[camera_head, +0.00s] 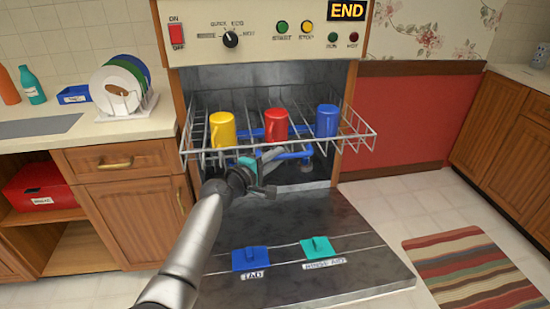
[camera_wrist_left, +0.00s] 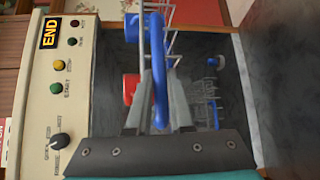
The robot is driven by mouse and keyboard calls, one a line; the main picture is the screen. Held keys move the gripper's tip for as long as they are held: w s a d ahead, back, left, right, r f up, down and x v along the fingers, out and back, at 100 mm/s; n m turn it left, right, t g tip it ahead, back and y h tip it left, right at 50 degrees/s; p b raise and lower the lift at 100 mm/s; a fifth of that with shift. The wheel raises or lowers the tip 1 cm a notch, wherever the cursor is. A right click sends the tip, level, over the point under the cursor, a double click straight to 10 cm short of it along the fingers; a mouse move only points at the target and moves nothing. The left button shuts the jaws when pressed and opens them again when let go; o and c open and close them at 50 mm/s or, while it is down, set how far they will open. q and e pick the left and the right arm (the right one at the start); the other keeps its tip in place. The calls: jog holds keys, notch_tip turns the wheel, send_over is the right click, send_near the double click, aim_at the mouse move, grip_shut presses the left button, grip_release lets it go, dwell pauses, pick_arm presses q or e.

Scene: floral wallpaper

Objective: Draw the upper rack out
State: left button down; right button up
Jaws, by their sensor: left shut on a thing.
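The upper rack (camera_head: 358,131) is a white wire basket standing partly out of the dishwasher's open front. It carries a yellow mug (camera_head: 223,130), a red mug (camera_head: 276,125) and a blue mug (camera_head: 326,120). A blue handle (camera_head: 298,156) runs along the rack's front and also shows in the left wrist view (camera_wrist_left: 158,62). My left gripper (camera_head: 270,163) is at the handle, its fingers (camera_wrist_left: 160,108) shut on the blue bar. The fingers and wrist hide part of the handle. My right gripper is not in view.
The dishwasher door (camera_head: 300,215) lies open below the rack, with a blue lid (camera_head: 250,258) and a teal lid (camera_head: 317,247) on it. A dish stand with plates (camera_head: 120,85) is on the left counter. A striped rug (camera_head: 470,268) lies on the floor at right.

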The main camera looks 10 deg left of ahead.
pick_arm(q)
jog(key=shift+d, duration=0.5)
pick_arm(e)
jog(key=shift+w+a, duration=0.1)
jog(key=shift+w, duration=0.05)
pick_arm(q)
jog(key=c, duration=1.1)
grip_release()
jog(key=shift+d, duration=0.1)
jog(key=shift+o, duration=1.5)
jog(key=shift+a, duration=0.25)
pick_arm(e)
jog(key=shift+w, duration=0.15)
pick_arm(q)
jog(key=shift+s+a, duration=0.1)
jog(key=shift+s, duration=0.05)
jog(key=p+v, duration=0.3)
jog(key=v, duration=1.1)
jog(key=shift+s+a+p, duration=0.25)
jog(key=shift+s+p, duration=0.05)
jog(key=shift+s, duration=0.05)
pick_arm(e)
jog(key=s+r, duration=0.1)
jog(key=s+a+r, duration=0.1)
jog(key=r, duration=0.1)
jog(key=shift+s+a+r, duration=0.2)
